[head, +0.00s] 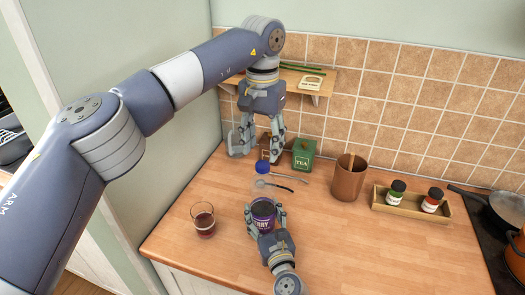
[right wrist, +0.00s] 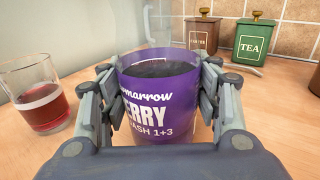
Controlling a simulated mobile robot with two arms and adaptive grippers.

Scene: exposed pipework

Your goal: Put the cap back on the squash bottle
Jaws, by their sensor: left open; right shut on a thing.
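The squash bottle (head: 263,223) has a purple label and dark liquid, and it stands upright. Its upper part is clear and hard to make out. In the right wrist view the bottle (right wrist: 160,100) sits between the fingers. My right gripper (head: 264,212) is shut around it at the label. The blue cap (head: 263,167) shows in the head view in line with the bottle's clear upper part. I cannot tell whether it sits on the neck. My left gripper (head: 258,154) is open, pointing down, with its fingertips just above the cap in the picture.
A glass of red drink (head: 203,221) stands left of the bottle. Behind are a green tea tin (head: 303,155), a brown canister (right wrist: 202,35) and spoons (head: 287,188). A brown pot (head: 348,178) and a jar tray (head: 411,205) stand right. A shelf (head: 315,82) hangs behind the left gripper.

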